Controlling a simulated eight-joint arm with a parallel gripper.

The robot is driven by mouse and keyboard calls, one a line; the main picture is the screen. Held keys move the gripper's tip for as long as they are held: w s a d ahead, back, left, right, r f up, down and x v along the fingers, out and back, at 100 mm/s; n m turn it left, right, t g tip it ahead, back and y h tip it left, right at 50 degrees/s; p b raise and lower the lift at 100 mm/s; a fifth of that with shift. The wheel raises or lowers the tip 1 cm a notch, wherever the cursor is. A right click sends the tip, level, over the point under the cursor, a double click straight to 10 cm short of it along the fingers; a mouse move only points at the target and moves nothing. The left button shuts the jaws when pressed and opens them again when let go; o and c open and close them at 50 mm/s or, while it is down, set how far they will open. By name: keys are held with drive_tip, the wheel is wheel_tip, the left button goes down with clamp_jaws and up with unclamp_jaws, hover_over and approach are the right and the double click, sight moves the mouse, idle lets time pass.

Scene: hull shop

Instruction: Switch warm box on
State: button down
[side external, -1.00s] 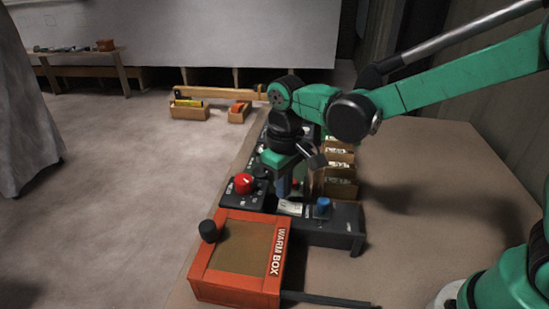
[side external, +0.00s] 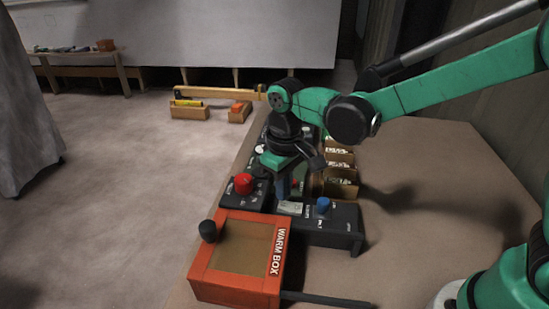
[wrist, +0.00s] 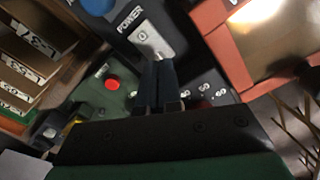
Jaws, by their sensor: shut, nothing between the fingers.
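The warm box (side external: 237,290) is orange with an amber top panel and a black knob (side external: 208,231) at its left corner. A dark grey box (side external: 335,238) stands behind it with a blue knob (side external: 323,205) and a pale plate (side external: 291,208). In the wrist view the pale plate (wrist: 146,36) bears a dark mark and sits beside the word POWER. My gripper (wrist: 157,64) is shut and empty, pointing down, with its fingertips at the plate's near edge. I cannot tell whether they touch it. The warm box's orange edge (wrist: 213,14) shows at the upper right.
A red knob (side external: 244,184) on a black box stands left of my gripper. Wooden card trays (side external: 341,188) stand to the right. The right side of the table is clear.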

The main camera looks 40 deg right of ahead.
sight(285, 204)
drive_tip(key=shift+f, duration=1)
idle(0.3)
drive_tip(key=shift+r, duration=3.55)
drive_tip(key=shift+s+d, duration=0.1)
drive_tip(key=shift+d, duration=0.05)
drive_tip(key=s+d+t, duration=0.1)
drive_tip(key=s+d+r+m+t, duration=0.1)
drive_tip(key=d, duration=0.1)
drive_tip(key=s+d+r+t, duration=0.1)
drive_tip(key=shift+s+d+r+m+t, duration=0.25)
drive_tip(key=shift+s+d+m+t, duration=0.05)
drive_tip(key=shift+s+d, duration=0.1)
drive_tip(key=shift+s+d+f+m+t, duration=0.25)
drive_tip(key=shift+s+d+m+t, duration=0.1)
drive_tip(key=shift+s+d+t, duration=0.55)
drive_tip(key=shift+s+d+f+m+t, duration=0.2)
drive_tip(key=shift+s+d+m+t, duration=0.15)
drive_tip(key=shift+s+d+t, duration=0.55)
